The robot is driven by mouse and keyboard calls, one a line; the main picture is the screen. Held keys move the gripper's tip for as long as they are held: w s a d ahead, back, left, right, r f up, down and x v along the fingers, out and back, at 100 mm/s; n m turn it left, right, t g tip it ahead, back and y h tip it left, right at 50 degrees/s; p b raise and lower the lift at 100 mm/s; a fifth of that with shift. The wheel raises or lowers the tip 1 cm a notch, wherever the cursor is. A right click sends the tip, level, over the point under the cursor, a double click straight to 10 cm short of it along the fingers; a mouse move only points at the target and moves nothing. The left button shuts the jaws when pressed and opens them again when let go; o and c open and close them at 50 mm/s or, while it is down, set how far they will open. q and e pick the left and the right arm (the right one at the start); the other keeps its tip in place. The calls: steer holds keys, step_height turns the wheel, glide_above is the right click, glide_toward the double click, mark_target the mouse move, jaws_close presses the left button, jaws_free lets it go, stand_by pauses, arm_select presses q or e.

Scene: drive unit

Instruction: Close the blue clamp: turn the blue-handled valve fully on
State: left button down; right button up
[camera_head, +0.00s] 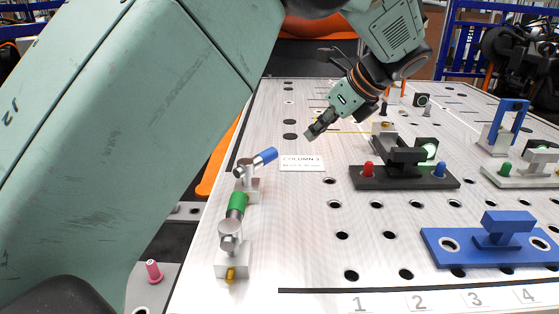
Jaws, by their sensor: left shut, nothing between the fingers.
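The blue-handled valve (264,157) is on the left side of the perforated board, on a silver metal body. Its blue handle points right and slightly up in the picture. A green-handled valve (237,205) stands just in front of it. My left gripper (313,131) is shut and empty, pointing down and left above the board, to the right of and beyond the blue handle, apart from it. A blue clamp-like part (515,112) stands upright on a silver base at the right. My right gripper is not in view.
A white label card (302,163) lies right of the blue handle. A black fixture (405,178) with red and blue pegs is right of centre. A blue block on a blue plate (490,260) is at front right. My arm covers the left side.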

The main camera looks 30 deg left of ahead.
arm_select(q)
steer(key=b, duration=0.1)
glide_toward(269, 161)
step_height(269, 161, down, 3)
steer(key=a, duration=0.1)
steer(key=a+f, duration=0.1)
steer(key=a, duration=0.2)
steer(key=shift+w+f, duration=0.25)
steer(key=shift+f, duration=0.1)
steer(key=shift+w+d, duration=0.1)
